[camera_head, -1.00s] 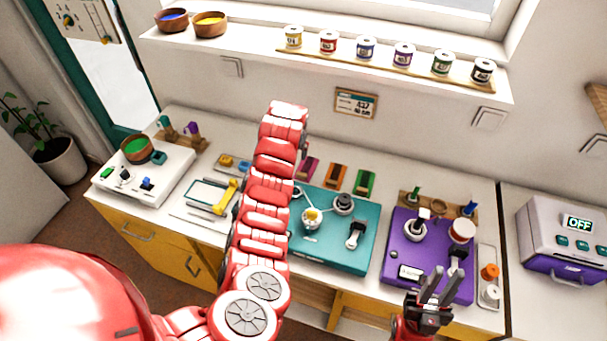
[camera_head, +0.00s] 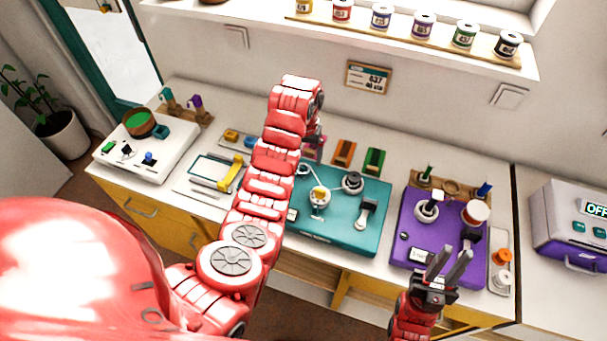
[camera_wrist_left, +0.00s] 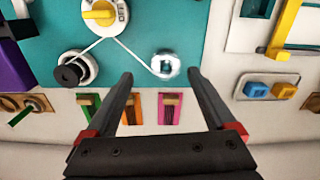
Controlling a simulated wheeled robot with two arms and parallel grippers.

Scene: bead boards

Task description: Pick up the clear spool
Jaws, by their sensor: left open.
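The clear spool (camera_wrist_left: 165,66) is a small, shiny, see-through ring on the teal board (camera_wrist_left: 145,20), and a white thread runs to it. In the head view I cannot clearly make it out beside my left arm. My left gripper (camera_wrist_left: 160,75) is open and empty above the board, its fingertips one on each side of the spool in the wrist picture, not visibly touching it. In the head view my arm hides most of that gripper. The teal board also shows in the head view (camera_head: 335,237).
A yellow-topped knob (camera_wrist_left: 103,13) and a dark spool (camera_wrist_left: 72,70) share the teal board. Pink (camera_wrist_left: 168,107), orange (camera_wrist_left: 132,109) and green (camera_wrist_left: 88,107) blocks lie behind it. The purple board (camera_head: 410,225) is to the right, a white board (camera_head: 165,165) to the left.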

